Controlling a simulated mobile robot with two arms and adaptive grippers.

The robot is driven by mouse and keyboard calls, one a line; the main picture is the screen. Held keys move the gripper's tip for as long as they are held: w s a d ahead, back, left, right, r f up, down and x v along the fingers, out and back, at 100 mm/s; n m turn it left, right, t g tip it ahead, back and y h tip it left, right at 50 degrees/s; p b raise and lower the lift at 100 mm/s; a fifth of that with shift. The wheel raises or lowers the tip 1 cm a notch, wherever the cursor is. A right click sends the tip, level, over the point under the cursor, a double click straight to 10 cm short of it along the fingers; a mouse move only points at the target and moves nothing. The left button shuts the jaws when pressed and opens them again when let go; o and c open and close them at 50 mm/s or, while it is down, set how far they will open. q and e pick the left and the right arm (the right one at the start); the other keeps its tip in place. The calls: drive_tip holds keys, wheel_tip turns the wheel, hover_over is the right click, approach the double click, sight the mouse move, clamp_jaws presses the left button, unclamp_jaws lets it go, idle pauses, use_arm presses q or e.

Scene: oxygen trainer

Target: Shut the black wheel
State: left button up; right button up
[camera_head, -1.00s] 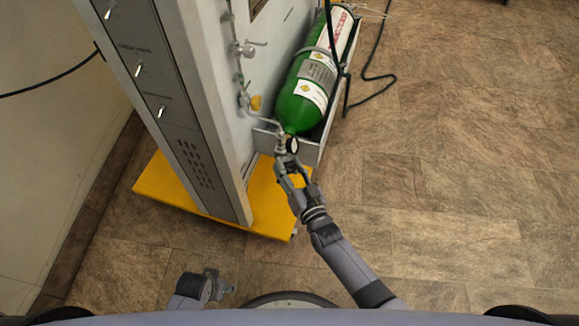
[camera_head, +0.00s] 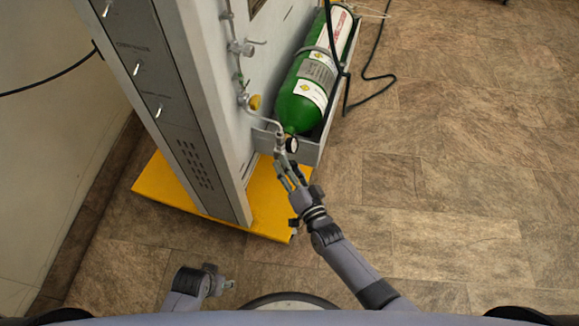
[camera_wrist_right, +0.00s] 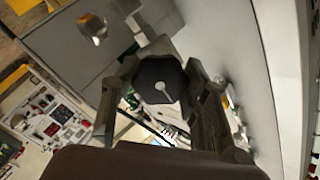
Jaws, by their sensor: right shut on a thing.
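The black wheel (camera_wrist_right: 158,80), a faceted knob with a pale mark on its face, sits between the fingers of my right gripper (camera_wrist_right: 160,92) in the right wrist view. The fingers are shut on its sides. In the head view my right gripper (camera_head: 284,166) reaches up to the valve fittings at the lower end of the green cylinder (camera_head: 303,95); the wheel is hard to make out there. My left gripper (camera_head: 222,284) is low in the head view, away from the cylinder; its jaws are too small to judge.
A small round gauge (camera_head: 292,145) is close beyond my right fingertips. The cylinder lies in a grey tray (camera_head: 308,150) beside a tall grey panel (camera_head: 185,120) on a yellow base (camera_head: 180,200). A thin pipe with valves runs along the panel.

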drive_tip(key=shift+f, duration=0.1)
drive_tip(key=o, duration=1.2)
drive_tip(key=shift+c, duration=0.2)
drive_tip(key=v, duration=1.2)
